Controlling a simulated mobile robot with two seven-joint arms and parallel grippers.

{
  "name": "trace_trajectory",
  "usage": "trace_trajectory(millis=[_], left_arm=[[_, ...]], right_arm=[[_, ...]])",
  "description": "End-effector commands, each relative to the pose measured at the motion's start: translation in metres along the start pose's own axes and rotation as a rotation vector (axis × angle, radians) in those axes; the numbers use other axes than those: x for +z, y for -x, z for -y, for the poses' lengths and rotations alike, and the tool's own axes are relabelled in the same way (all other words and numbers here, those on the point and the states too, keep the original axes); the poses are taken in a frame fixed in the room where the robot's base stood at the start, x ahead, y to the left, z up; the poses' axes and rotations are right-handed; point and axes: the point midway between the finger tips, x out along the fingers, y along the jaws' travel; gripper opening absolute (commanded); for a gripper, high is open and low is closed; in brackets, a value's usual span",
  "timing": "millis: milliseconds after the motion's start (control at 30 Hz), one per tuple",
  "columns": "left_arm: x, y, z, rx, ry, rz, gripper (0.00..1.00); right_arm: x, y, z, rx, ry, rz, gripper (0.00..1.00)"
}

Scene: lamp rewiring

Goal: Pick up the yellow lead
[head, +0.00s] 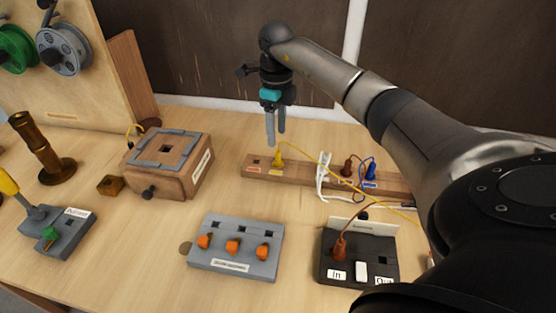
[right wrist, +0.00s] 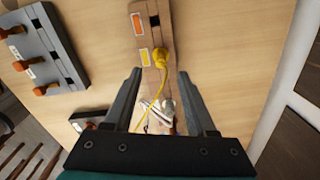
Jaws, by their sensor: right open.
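The yellow lead's plug (head: 278,158) stands in the wooden strip (head: 310,175), beside a yellow label. Its thin yellow cable arcs right behind my right arm. My right gripper (head: 275,143) points down just above and beside the yellow plug, with nothing between its fingers in the head view. In the right wrist view the gripper (right wrist: 160,85) is open, and the yellow plug (right wrist: 160,58) shows beyond and between the fingertips, apart from them. My left gripper is not in view.
A white clip (head: 323,172), a brown plug (head: 347,167) and a blue plug (head: 371,168) sit along the strip. A grey block with orange plugs (head: 236,243), a black switch box (head: 358,255) and a wooden box (head: 168,162) stand around it. Bare table lies between.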

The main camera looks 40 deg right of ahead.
Motion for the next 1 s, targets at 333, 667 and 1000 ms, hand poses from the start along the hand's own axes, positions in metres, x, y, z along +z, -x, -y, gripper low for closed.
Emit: trace_trajectory(millis=[333, 667, 1000], left_arm=[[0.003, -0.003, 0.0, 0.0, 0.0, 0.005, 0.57], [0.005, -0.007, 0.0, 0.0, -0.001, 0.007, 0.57], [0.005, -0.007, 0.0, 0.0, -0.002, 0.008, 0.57]], right_arm=[[0.0, -0.03, 0.0, 0.001, -0.001, 0.001, 0.57], [-0.003, -0.075, 0.001, 0.003, 0.0, 0.0, 0.57], [-0.003, -0.078, 0.002, -0.001, 0.0, 0.002, 0.49]])
